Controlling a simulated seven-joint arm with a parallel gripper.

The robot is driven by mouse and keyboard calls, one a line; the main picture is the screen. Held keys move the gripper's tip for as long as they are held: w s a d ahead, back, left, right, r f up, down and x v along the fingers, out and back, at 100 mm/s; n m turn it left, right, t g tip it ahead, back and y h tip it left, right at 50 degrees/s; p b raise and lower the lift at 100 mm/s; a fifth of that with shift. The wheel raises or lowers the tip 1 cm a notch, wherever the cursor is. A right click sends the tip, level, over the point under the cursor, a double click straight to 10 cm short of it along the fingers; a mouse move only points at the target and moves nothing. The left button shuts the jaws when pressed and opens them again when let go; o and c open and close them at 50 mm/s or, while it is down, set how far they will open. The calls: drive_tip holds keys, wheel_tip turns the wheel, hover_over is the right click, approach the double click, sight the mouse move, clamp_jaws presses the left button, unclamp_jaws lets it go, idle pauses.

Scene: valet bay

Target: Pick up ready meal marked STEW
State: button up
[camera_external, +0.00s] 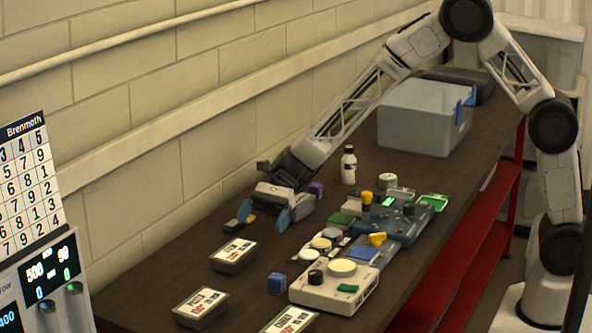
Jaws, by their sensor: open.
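Three ready meals in dark trays with white printed lids are at the near end of the dark table. One ready meal (233,254) lies nearest my gripper, by the wall side. A second ready meal (200,307) is closer to the camera, and a third ready meal (290,320) is cut by the bottom edge. The print is too small for me to tell surely which is marked STEW. My gripper (264,216), with blue fingers, is open and low over the table, beyond the nearest meal and apart from it. No meal is between its fingers.
A small blue cube (277,283) sits beside a white panel (335,287) with knobs and pads. More devices (400,219) and a white bottle (349,165) stand behind. A grey bin (421,117) is farther back. The wall runs along the left.

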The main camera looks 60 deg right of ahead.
sight(243, 243)
drive_tip(key=shift+w+a+f, duration=0.4)
drive_tip(key=shift+w+f, duration=0.1)
drive_tip(key=shift+a, duration=0.1)
drive_tip(key=shift+x, duration=1.2)
drive_tip(key=shift+a, duration=0.1)
drive_tip(key=shift+x, duration=2.5)
drive_tip(key=shift+r, duration=0.1)
drive_tip(key=c, duration=1.1)
